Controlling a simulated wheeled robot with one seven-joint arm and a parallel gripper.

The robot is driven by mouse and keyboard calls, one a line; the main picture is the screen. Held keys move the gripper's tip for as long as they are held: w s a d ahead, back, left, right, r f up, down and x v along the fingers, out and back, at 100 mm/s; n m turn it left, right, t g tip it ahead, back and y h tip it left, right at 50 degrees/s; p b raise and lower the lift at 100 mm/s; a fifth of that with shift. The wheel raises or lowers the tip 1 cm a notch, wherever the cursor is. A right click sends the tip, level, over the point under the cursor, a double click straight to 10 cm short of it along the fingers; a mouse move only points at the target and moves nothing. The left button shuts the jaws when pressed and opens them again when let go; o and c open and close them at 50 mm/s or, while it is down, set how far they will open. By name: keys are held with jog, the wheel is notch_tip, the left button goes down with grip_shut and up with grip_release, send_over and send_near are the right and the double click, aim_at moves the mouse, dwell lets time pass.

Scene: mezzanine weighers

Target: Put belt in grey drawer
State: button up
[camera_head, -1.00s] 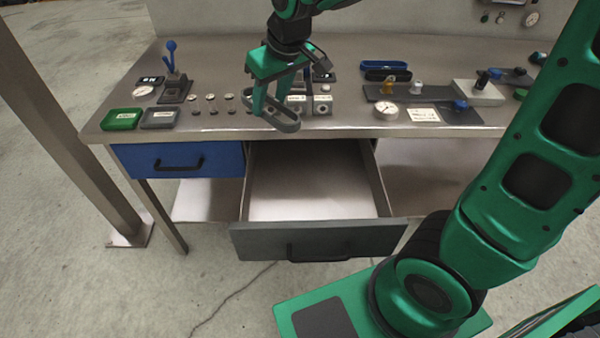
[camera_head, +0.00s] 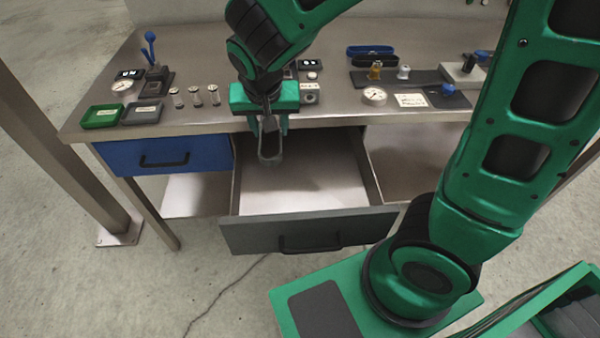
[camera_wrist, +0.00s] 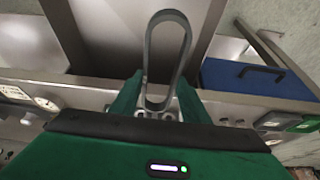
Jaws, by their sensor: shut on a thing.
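The grey belt (camera_head: 271,157) is a narrow loop hanging from my gripper (camera_head: 268,128), which is shut on it. In the wrist view the belt (camera_wrist: 186,45) stands out beyond the fingertips of my gripper (camera_wrist: 155,100). The grey drawer (camera_head: 290,234) is pulled out under the worktop, and its visible floor is bare. The belt is above the back left part of the open drawer, near the worktop's front edge. The wrist view also shows the drawer's inside (camera_wrist: 120,35) beyond the belt.
A shut blue drawer (camera_head: 130,150) is left of the grey one. The worktop (camera_head: 225,120) holds gauges (camera_head: 374,95), small weights (camera_head: 195,96), a green tray (camera_head: 102,116) and a grey tray (camera_head: 142,112).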

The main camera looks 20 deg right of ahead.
jog(key=s+d+f+m+g+h, duration=0.1)
jog(key=s+d+f+m+g, duration=0.2)
jog(key=s+f+m, duration=0.45)
jog(key=s+d+f+m+g+h, duration=0.2)
jog(key=s+d+f+m+g, duration=0.15)
jog(key=m, duration=0.65)
send_over(306, 182)
jog(key=a, duration=0.2)
jog(key=shift+t, duration=0.35)
jog(key=f, duration=0.6)
jog(key=shift+w+d+f, duration=0.15)
jog(key=shift+w+d, duration=0.05)
jog(key=shift+f, duration=2)
jog(key=o, duration=1.1)
jog(key=shift+o, duration=0.2)
jog(key=shift+r, duration=0.1)
